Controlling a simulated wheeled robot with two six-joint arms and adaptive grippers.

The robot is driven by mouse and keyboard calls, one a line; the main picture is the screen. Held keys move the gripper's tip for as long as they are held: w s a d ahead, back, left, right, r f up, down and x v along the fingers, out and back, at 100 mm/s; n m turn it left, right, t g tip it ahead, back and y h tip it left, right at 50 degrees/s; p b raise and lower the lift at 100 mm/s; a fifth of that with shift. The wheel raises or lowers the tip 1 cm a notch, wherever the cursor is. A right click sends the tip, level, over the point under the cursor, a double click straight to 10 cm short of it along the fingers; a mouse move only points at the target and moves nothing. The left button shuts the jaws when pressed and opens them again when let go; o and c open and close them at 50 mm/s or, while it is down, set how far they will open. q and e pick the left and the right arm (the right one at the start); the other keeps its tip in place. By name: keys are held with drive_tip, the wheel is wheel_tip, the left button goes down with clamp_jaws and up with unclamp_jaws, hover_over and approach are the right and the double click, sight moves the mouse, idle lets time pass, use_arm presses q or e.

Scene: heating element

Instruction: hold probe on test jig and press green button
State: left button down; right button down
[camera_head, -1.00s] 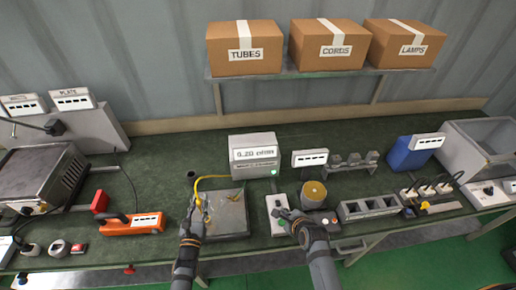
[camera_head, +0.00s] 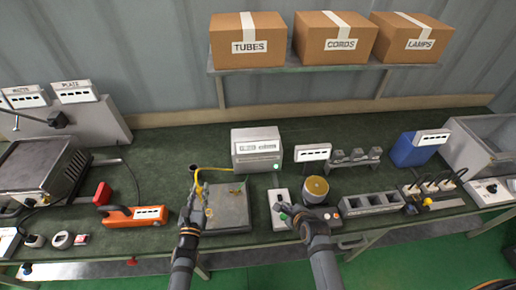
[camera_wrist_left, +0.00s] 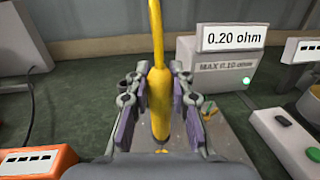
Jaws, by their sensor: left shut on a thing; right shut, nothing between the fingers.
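My left gripper (camera_head: 192,210) is shut on the yellow probe (camera_wrist_left: 159,98), which stands roughly upright in the left wrist view. Its lower end is over the test jig (camera_head: 228,212), a grey plate, near the plate's left side; I cannot tell whether the tip touches. The grey meter (camera_head: 256,150) behind the jig has a lit green lamp and reads 0.20 ohm in the left wrist view. The light button box (camera_head: 280,196) stands right of the jig; its green button (camera_wrist_left: 313,154) shows in the left wrist view. My right gripper (camera_head: 291,212) is shut and empty, at the box's front part.
A round brass-topped part (camera_head: 317,187) stands close right of my right gripper. A grey slotted block (camera_head: 370,204) is further right. The shelf with boxes (camera_head: 247,42) is above the back. Open bench lies behind the orange tool.

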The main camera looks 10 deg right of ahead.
use_arm(q)
drive_tip(key=shift+r, duration=2)
use_arm(e)
drive_tip(key=shift+r, duration=0.1)
